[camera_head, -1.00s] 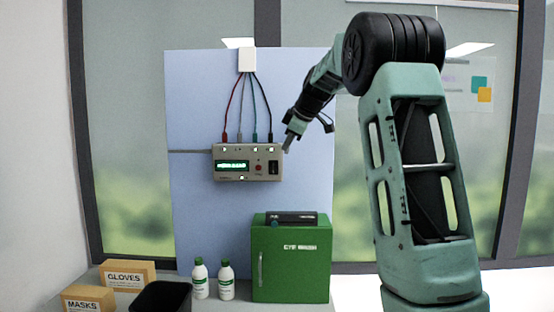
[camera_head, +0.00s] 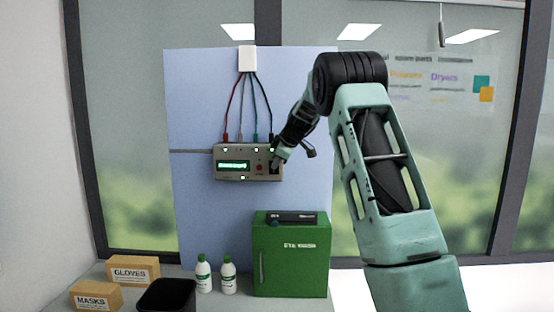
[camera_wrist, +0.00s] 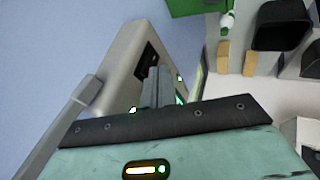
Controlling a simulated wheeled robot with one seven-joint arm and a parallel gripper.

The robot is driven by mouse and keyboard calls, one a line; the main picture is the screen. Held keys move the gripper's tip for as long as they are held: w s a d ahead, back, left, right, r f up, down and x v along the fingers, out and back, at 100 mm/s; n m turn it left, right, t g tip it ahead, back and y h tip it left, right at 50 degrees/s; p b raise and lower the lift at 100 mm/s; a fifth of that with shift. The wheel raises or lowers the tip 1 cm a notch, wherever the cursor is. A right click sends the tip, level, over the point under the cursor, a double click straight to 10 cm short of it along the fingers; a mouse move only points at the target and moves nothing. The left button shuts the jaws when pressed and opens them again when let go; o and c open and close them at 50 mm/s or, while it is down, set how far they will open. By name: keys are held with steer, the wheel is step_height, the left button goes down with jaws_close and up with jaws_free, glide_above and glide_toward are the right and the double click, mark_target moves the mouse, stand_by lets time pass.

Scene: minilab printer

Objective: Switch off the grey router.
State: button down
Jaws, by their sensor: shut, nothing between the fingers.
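The grey router (camera_head: 236,171) is mounted on the pale blue panel, with a lit green display, a red button and a black rocker switch (camera_head: 275,167) at its right end. Several coloured cables plug into its top edge. My gripper (camera_head: 277,160) is shut and empty at the router's right end, in front of the switch area. In the wrist view the closed fingers (camera_wrist: 157,85) point at the router's face (camera_wrist: 123,62), near the dark switch (camera_wrist: 149,55). Whether the fingertips touch the switch I cannot tell. The fingers hide part of the router's face.
A green cabinet (camera_head: 290,262) with a dark device (camera_head: 292,218) on top stands below the router. Two white bottles (camera_head: 203,276), a black bin (camera_head: 168,296) and boxes of gloves (camera_head: 133,270) and masks (camera_head: 96,297) are to its left.

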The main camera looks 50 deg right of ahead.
stand_by(0.3)
steer(key=shift+w+d+r+p, duration=0.1)
steer(key=shift+w+d+p, duration=0.2)
steer(key=shift+p, duration=0.45)
steer(key=shift+a, duration=0.1)
steer(key=shift+r+p, duration=0.3)
steer(key=shift+r, duration=0.5)
